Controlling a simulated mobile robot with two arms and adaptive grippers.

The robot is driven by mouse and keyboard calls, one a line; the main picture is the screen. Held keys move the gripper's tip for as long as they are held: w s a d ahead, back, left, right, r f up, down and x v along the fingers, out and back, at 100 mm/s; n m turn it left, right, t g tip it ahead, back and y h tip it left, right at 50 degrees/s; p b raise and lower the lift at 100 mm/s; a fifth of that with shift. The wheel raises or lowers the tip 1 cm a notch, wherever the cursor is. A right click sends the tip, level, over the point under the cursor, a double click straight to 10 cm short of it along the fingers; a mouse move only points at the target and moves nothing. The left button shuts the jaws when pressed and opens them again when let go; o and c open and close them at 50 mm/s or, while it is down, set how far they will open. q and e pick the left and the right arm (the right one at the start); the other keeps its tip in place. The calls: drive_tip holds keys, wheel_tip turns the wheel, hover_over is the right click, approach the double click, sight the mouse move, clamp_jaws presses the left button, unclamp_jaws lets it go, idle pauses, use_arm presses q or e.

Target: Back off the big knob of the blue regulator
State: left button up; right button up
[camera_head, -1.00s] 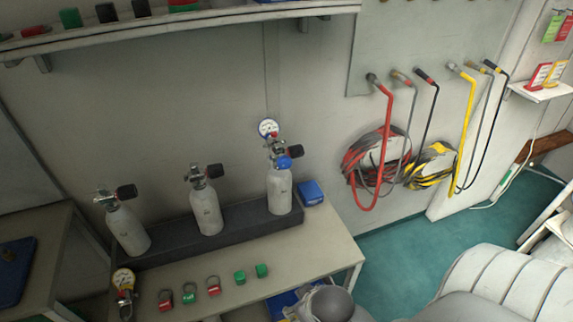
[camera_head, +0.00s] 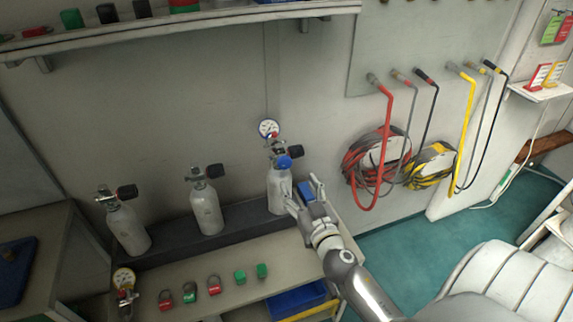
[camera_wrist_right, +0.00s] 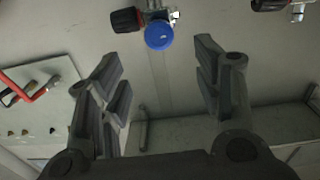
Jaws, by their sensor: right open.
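The blue regulator sits on the valve of the rightmost grey cylinder (camera_head: 280,190). Its big blue knob (camera_head: 284,161) faces outward, and a round white gauge (camera_head: 268,128) stands above it. In the right wrist view the blue knob (camera_wrist_right: 159,36) shows at the top, beyond the fingers, with a black valve handwheel (camera_wrist_right: 125,20) to its left. My right gripper (camera_head: 303,188) is open and empty, just below and to the right of the knob, apart from it. It also shows open in the right wrist view (camera_wrist_right: 162,85). My left gripper is not in view.
Two more cylinders (camera_head: 206,208) (camera_head: 127,230) stand to the left in the dark rack. Hoses (camera_head: 376,160) hang on the right wall.

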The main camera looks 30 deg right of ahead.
sight(286, 164)
drive_tip(key=p+x, duration=0.2)
drive_tip(key=x, duration=0.6)
drive_tip(key=shift+w+d, duration=0.1)
drive_tip(key=shift+w, duration=0.2)
drive_tip(key=shift+x, duration=0.8)
drive_tip(key=c, duration=1)
